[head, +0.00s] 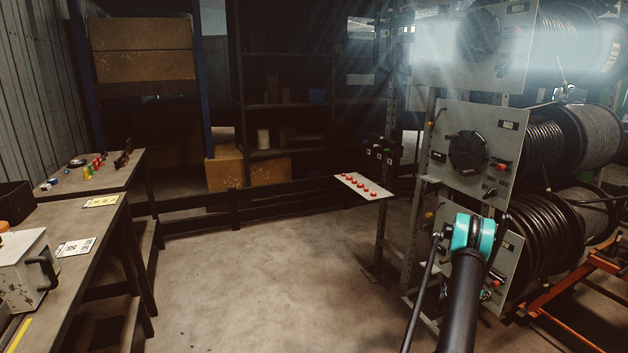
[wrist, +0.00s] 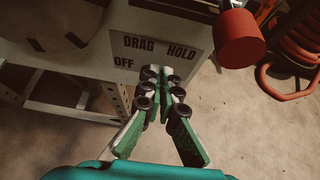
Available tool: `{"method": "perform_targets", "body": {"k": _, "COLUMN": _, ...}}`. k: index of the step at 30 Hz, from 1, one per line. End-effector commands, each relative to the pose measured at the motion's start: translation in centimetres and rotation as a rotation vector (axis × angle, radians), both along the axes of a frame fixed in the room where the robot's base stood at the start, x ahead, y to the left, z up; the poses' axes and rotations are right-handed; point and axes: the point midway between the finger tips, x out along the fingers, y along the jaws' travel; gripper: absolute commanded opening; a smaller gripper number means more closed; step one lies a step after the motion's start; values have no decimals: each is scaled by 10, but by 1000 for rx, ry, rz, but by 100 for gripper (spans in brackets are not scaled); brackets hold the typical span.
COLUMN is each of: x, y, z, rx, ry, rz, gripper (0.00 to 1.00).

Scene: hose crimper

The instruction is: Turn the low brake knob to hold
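In the head view the low panel (head: 512,250) is the bottom grey panel on the hose rack, largely covered by my arm. In the wrist view its lower edge carries a label plate (wrist: 180,50) reading OFF, DRAG and HOLD. My gripper (wrist: 159,76) has its green fingers converging to a narrow gap just below the plate, between OFF and HOLD. The low brake knob is not clearly visible; the fingertips cover that spot, so its position and any grip on it cannot be told.
A red cylindrical knob (wrist: 240,38) stands out right of the plate, close to the fingers. The mid panel (head: 470,150) is above, with hose reels (head: 548,235) to the right. An orange frame (head: 572,310) lies low right. The floor (head: 270,270) left of the rack is clear.

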Motion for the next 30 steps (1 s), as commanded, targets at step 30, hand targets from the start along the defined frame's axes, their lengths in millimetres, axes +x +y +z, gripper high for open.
{"method": "perform_targets", "body": {"k": 30, "x": -23, "y": 50, "z": 8, "rx": 0, "ry": 0, "rz": 1, "gripper": 0}}
